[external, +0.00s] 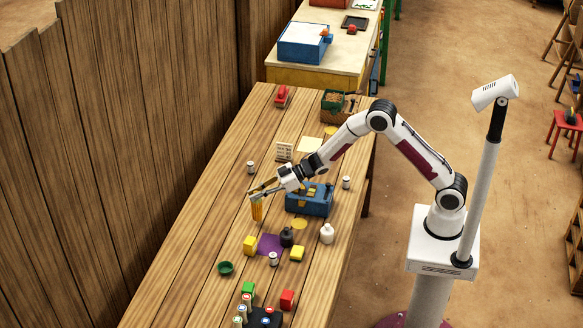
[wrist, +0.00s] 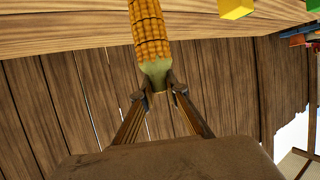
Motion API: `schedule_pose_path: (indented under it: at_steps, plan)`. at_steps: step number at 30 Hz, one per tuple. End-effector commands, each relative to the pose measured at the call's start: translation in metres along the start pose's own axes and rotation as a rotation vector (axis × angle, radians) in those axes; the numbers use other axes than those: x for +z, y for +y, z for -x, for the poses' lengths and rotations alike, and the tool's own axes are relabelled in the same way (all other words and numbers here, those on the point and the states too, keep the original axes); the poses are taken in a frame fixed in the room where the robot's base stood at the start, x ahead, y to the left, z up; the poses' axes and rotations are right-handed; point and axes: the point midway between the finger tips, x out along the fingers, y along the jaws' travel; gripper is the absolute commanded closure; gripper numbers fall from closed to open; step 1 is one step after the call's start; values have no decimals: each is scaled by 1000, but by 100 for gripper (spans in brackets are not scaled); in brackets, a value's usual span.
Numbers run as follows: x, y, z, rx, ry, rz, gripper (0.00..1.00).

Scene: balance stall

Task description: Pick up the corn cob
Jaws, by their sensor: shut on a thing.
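The corn cob (external: 257,208) is yellow-orange and hangs roughly upright at the left side of the wooden table. In the wrist view the corn cob (wrist: 150,32) shows rows of kernels and a pale green end. My gripper (external: 255,193) is shut on that end; in the wrist view both fingertips of my gripper (wrist: 159,88) press on the pale green part. I cannot tell for sure whether the lower end of the cob touches the table.
A blue box (external: 310,204) stands right of my gripper. A white-and-dark can (external: 250,167) stands behind it. Nearer are a yellow block (external: 250,245), a purple mat (external: 268,241), a dark bottle (external: 287,237) and a green bowl (external: 225,268). A wooden fence (external: 110,130) rises left of the table.

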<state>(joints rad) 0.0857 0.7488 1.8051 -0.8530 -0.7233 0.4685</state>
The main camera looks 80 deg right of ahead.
Motion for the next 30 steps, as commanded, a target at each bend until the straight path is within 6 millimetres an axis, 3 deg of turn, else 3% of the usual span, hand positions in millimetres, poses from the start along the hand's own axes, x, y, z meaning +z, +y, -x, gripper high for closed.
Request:
schedule_pose_path:
  at_steps: [15, 30]
  plan:
    - [-62, 0, 26, 1, 2, 0, 100]
    - [-70, 0, 29, 0, 0, -1, 100]
